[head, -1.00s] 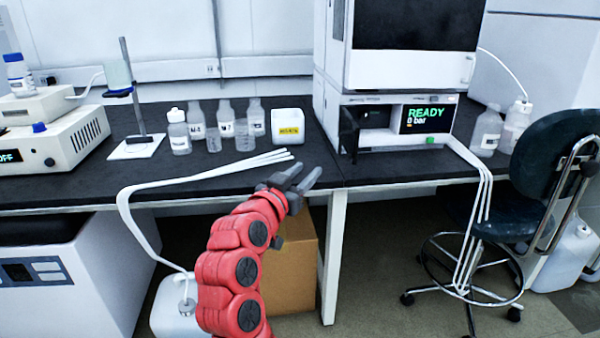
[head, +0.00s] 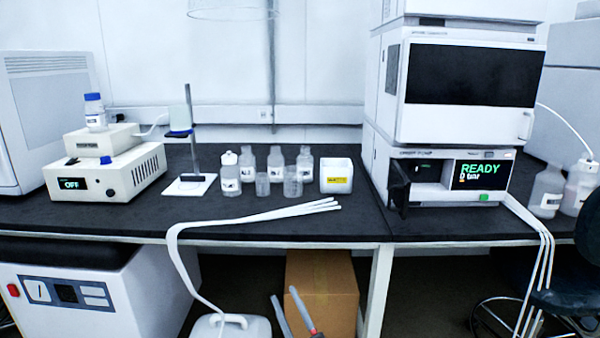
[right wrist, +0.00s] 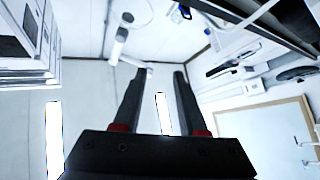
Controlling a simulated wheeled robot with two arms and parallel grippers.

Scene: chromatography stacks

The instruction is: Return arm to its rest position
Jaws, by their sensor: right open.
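My right gripper (head: 294,312) shows at the bottom edge of the head view, below the front edge of the bench. Its two fingers are spread apart with nothing between them. In the right wrist view the gripper (right wrist: 160,80) is open and empty, its fingers pointing toward the far wall and ceiling. Most of my right arm is outside the head view. My left gripper is in neither view.
The black bench (head: 290,223) carries several bottles, a white tub (head: 336,166), a hotplate-like box (head: 105,175) and the chromatography stack (head: 470,100) reading READY. White tubes (head: 250,214) hang over its front edge. A cardboard box (head: 325,290) and white jug (head: 230,327) stand below.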

